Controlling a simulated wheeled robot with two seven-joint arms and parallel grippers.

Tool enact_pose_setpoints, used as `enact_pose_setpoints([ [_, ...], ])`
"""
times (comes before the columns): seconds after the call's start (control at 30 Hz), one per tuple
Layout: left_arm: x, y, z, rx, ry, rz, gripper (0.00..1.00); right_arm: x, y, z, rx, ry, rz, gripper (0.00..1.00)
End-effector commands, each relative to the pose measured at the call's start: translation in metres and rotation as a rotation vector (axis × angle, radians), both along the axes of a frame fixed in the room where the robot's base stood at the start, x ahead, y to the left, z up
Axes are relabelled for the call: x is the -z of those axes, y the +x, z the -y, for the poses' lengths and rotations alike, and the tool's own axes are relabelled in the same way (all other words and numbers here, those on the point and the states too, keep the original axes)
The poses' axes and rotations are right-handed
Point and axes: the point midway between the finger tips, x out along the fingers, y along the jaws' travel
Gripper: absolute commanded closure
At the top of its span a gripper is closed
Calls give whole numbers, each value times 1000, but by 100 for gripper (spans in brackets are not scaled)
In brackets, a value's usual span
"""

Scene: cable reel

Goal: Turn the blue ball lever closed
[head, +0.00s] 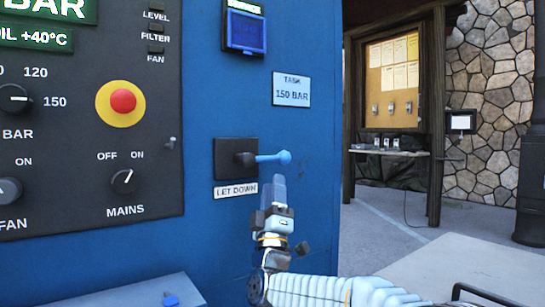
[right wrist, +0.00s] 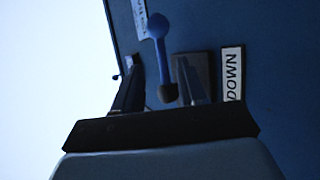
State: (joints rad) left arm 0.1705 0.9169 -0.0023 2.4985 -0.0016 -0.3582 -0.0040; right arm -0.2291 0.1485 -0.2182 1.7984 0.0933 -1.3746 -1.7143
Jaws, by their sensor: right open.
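The blue ball lever (head: 272,158) sticks out to the right from a black plate (head: 222,160) on the blue cabinet, roughly level, above the LET DOWN label (head: 236,190). My right gripper (head: 279,183) is just below the lever's ball end, pointing up. In the right wrist view the lever (right wrist: 160,55) shows between the two fingers of the open gripper (right wrist: 158,85), its ball reaching past the fingertips. I cannot tell whether a finger touches it. My left gripper is not in view.
The control panel (head: 75,165) with knobs and a red button (head: 123,102) is left of the lever. A 150 BAR plate (head: 291,89) is above it. The cabinet's right edge is close by; beyond it are open floor and a notice board (head: 391,78).

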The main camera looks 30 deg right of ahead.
Motion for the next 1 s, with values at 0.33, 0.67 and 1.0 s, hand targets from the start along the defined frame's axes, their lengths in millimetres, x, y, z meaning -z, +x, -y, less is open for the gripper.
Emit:
enact_pose_setpoints([
  [0.33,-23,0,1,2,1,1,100,-58,40,25,-1,-1,-3,59],
  [0.67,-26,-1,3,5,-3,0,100,-70,51,31,-3,0,-3,59],
  [1.0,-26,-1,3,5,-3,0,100,-69,50,31,-3,0,-3,86],
])
